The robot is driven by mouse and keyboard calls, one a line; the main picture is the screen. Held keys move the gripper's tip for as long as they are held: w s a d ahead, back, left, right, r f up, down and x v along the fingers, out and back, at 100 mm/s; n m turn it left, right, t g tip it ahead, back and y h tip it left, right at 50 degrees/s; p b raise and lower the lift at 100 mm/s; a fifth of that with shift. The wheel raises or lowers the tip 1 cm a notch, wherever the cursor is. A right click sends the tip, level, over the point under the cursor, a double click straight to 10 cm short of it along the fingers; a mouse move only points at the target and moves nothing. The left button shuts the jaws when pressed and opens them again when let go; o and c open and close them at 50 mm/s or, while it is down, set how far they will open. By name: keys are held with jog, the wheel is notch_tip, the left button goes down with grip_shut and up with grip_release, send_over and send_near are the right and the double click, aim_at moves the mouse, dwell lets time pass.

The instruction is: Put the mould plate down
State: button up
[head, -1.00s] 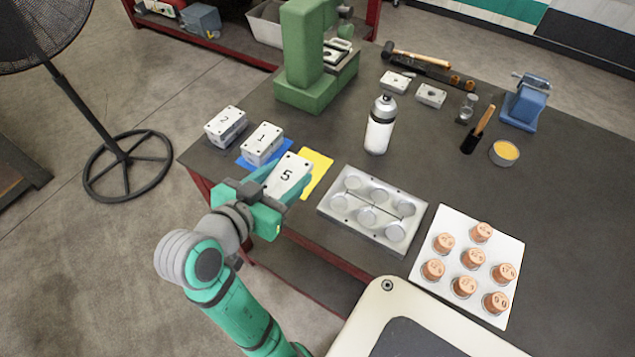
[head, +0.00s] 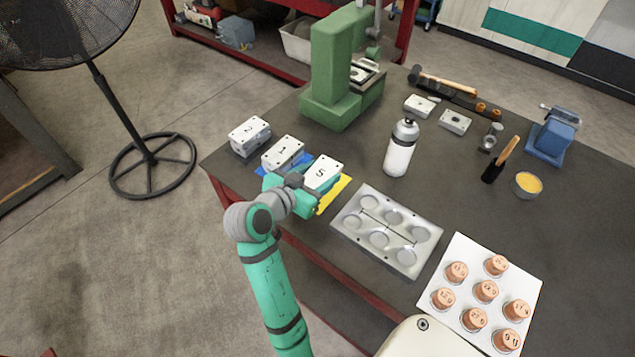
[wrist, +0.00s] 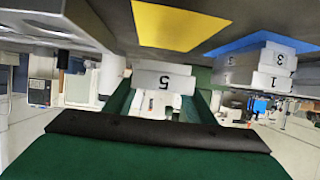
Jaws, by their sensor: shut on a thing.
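The mould plate marked 5 (head: 322,171) is a pale grey block over the yellow mat (head: 334,192) near the table's left front edge. My gripper (head: 314,186) is shut on it from the front. In the wrist view, the plate (wrist: 163,80) sits between the two green fingers, with its 5 upside down. The yellow mat (wrist: 178,24) shows in the upper part of that view. I cannot tell whether the plate touches the mat or hangs just above it.
A metal mould base with round recesses (head: 386,229) lies to the right. A white bottle (head: 400,150) and green press (head: 335,75) stand behind.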

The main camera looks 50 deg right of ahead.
aim_at(321, 182)
jog(key=shift+w+d+f, duration=0.25)
jog(key=shift+d+f, duration=0.2)
jog(key=shift+f, duration=0.1)
jog(key=shift+d+f, duration=0.2)
jog(key=shift+f, duration=1.55)
jog(key=shift+f, duration=0.1)
jog(key=o, duration=1.5)
jog(key=shift+w, duration=0.1)
